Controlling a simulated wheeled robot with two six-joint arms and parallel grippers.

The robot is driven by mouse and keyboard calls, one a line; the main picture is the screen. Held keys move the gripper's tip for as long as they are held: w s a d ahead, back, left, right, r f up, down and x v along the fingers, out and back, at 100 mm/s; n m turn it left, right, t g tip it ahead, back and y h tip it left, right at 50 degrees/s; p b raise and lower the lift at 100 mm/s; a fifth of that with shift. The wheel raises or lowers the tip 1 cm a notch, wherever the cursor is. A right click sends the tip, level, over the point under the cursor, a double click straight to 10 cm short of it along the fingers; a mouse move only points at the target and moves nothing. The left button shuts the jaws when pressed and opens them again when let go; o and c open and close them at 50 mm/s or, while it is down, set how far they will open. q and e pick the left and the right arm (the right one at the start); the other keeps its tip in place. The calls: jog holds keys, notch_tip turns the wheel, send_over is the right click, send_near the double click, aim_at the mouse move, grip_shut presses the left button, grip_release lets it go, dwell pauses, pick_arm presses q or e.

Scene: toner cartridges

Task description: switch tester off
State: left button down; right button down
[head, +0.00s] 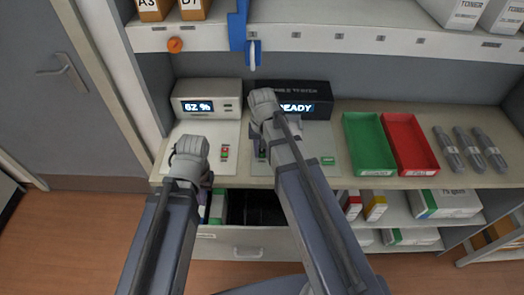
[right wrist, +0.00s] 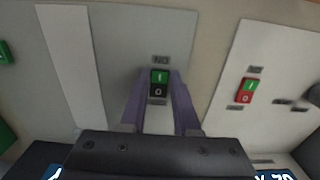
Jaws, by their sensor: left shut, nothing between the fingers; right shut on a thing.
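A dark unit (head: 300,97) with a lit READY display stands at the back of the counter, with a grey panel in front. Its rocker switch (right wrist: 160,82), green I half and black O half, sits between the fingertips of my right gripper (right wrist: 160,88), which is shut on it. A pale unit (head: 206,100) with a lit percentage display stands to the left. Its red and green switch (head: 225,152) also shows in the right wrist view (right wrist: 246,91).
A green tray (head: 368,169) and a red tray (head: 410,170) lie to the right, then several grey cylinders (head: 468,148). An open drawer (head: 245,243) juts out below the counter. A blue bracket (head: 238,30) hangs from the upper shelf.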

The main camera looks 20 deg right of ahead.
jog(key=shift+w, duration=0.1)
jog(key=shift+w+d+g, duration=0.1)
jog(key=shift+w+g, duration=0.35)
jog(key=shift+g, duration=0.35)
jog(key=shift+g+y, duration=0.3)
jog(key=shift+s+r+g, duration=0.1)
jog(key=shift+g, duration=0.2)
jog(key=c, duration=0.6)
grip_release()
jog(key=shift+c, duration=0.2)
